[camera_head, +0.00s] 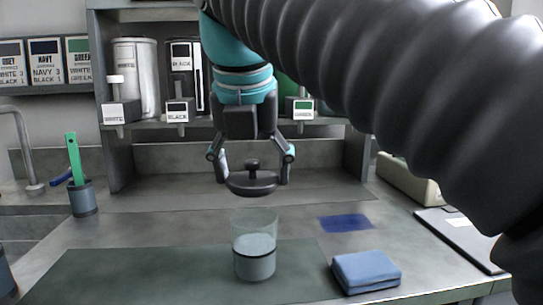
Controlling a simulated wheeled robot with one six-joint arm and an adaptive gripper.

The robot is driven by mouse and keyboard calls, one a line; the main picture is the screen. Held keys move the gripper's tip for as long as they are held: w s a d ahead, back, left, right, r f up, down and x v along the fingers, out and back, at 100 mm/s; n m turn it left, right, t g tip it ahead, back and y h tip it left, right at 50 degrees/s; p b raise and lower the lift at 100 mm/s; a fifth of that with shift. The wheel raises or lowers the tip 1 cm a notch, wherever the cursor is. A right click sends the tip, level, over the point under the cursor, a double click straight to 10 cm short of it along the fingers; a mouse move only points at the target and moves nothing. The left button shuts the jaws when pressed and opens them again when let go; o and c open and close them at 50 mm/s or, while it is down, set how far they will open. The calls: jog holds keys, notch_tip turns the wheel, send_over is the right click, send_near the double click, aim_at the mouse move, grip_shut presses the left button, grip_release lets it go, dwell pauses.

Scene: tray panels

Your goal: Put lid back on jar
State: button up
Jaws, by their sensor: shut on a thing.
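The jar (254,262) is clear and part-filled with something pale. It stands upright on the dark green mat (120,277), and its top is uncovered. The dark round lid (252,184) has a small knob on top. My gripper (251,178) points down and is shut on the lid, with one finger at each side. The lid looks about level. It hangs above the jar, apart from it, with a visible gap. From this single view I cannot tell whether it is exactly over the jar in depth.
A folded blue cloth (366,271) lies right of the jar. A dark blue patch (345,223) is behind it. A cup with a green-handled tool (82,197) stands at left. A shelf with labelled containers (136,78) is behind. A clipboard (462,238) lies at right.

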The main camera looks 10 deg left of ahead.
jog(key=shift+f+b, duration=1.1)
jog(key=shift+f, duration=0.9)
jog(key=shift+p, duration=0.7)
jog(key=shift+f+p, duration=0.15)
jog(key=shift+p, duration=0.3)
dwell(1.4)
jog(key=o, duration=0.9)
jog(key=shift+r+p, duration=0.35)
jog(key=shift+r, duration=3.15)
